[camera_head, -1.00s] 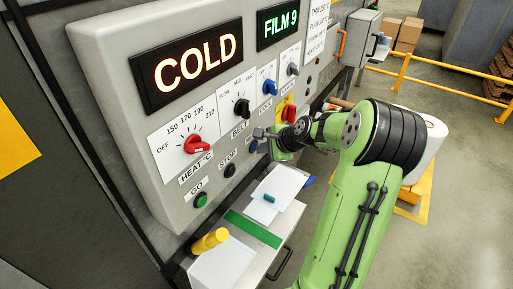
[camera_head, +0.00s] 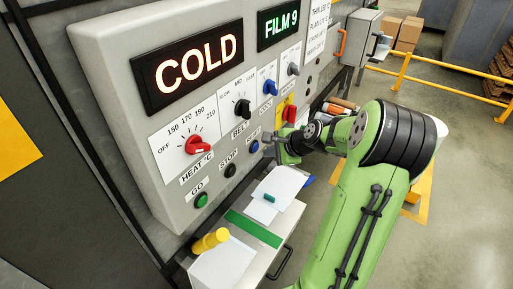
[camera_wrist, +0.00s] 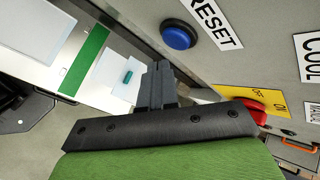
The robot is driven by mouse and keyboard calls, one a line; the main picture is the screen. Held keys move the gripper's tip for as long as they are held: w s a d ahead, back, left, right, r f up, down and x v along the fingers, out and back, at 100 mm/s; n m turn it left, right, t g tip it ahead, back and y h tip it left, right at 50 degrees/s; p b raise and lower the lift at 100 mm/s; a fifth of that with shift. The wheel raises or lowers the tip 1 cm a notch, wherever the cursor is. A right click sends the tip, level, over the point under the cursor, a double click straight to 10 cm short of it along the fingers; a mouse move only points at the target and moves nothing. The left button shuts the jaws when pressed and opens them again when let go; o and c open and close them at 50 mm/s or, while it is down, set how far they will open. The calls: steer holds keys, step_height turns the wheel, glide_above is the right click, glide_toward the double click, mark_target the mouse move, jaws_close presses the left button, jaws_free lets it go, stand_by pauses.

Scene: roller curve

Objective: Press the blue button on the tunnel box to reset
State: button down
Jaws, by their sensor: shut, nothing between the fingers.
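The blue button (camera_head: 254,146) is on the grey panel of the tunnel box (camera_head: 180,215), right of the black STOP button. In the wrist view the blue button (camera_wrist: 179,36) shows at the top centre, beside a RESET label (camera_wrist: 217,22). My gripper (camera_head: 271,142) is in front of the panel, just right of the button in the head view. In the wrist view my gripper (camera_wrist: 160,70) is shut with its fingers together and empty. Its tips show below and left of the button, with a visible gap between them.
A red switch (camera_wrist: 248,107) on a yellow plate is right of the fingers. A tray (camera_head: 262,258) with white cards and a green strip is below the panel. A red knob (camera_head: 197,145) and green GO button (camera_head: 201,200) are further left. Yellow rails (camera_head: 455,80) stand behind.

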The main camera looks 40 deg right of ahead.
steer(key=s, duration=0.1)
steer(key=s+d, duration=0.1)
steer(key=s, duration=0.2)
steer(key=shift+d, duration=0.25)
stand_by(0.6)
steer(key=s+a+r+n+g+h+b, duration=0.1)
steer(key=s+a+r+n+g, duration=0.15)
steer(key=a+n, duration=0.5)
steer(key=s+a+r+n+g, duration=0.1)
steer(key=a+r+n, duration=0.3)
steer(key=a, duration=0.7)
steer(key=s+a+n, duration=0.4)
steer(key=s+n, duration=0.1)
steer(key=s, duration=0.2)
steer(key=s+a+r+n+b, duration=0.1)
steer(key=s+a+n, duration=0.3)
steer(key=s, duration=0.3)
steer(key=shift+s+a+r+n, duration=0.15)
steer(key=shift+s+n, duration=0.15)
steer(key=shift+n, duration=0.55)
